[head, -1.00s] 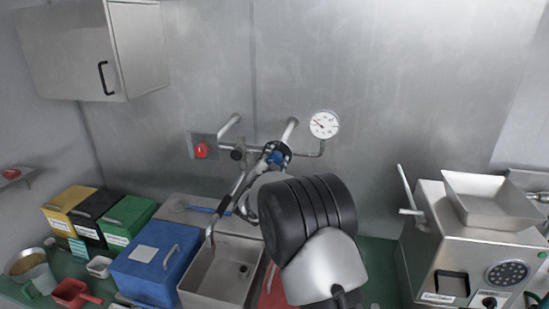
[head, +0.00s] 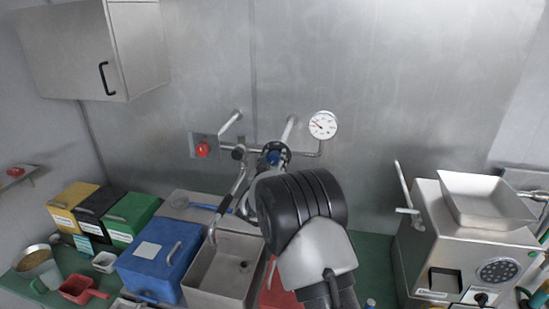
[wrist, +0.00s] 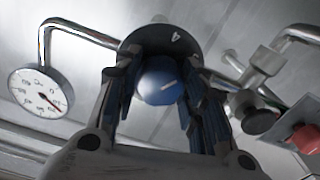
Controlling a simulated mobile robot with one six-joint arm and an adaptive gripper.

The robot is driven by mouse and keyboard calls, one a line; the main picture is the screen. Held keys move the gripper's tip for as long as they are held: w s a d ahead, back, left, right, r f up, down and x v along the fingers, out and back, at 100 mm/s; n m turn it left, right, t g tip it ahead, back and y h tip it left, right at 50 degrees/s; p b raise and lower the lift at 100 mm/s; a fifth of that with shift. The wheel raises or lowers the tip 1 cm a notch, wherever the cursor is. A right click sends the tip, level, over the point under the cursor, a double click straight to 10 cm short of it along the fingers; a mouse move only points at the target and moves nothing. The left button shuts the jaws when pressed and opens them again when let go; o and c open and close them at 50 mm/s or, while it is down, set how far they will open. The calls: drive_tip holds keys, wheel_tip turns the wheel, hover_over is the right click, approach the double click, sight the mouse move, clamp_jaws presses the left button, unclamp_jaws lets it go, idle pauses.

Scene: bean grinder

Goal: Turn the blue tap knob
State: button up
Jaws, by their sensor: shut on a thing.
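In the head view the knob (head: 272,157) is a small blue spot on the wall piping. My gripper is mostly hidden there behind my black wrist. The tap's spout (head: 232,190) reaches down and left over the sink (head: 222,262).
A pressure gauge (head: 322,125) is on the pipe right of the knob, and a red knob (head: 203,149) is left. A blue box (head: 152,262) stands left of the sink. A steel machine (head: 465,250) stands at the right. The wall above the piping is clear.

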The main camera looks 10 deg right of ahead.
drive_tip(key=shift+n, duration=0.5)
drive_tip(key=o, duration=1.1)
drive_tip(key=v, duration=1.2)
drive_tip(key=shift+f, duration=0.1)
